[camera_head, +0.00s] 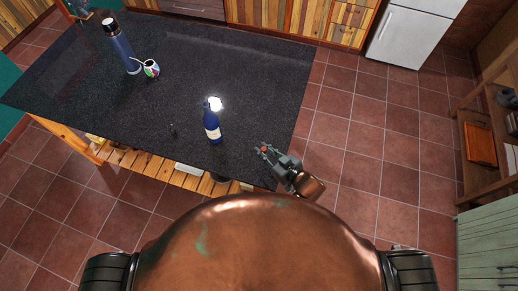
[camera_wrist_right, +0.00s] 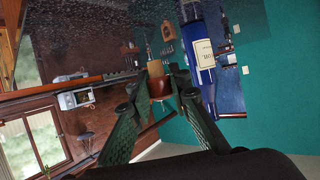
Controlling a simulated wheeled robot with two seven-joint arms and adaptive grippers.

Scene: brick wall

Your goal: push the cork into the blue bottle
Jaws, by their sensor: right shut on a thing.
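The blue bottle (camera_head: 212,128) stands upright on the dark counter, with a white label low on its body. The fingers partly hide the cork. My left gripper is not in view.
A tall blue flask (camera_head: 122,48) and a colourful cup (camera_head: 151,69) stand at the back left of the dark counter (camera_head: 255,75). A small dark object (camera_head: 173,131) is left of the bottle. The counter between bottle and right gripper is clear.

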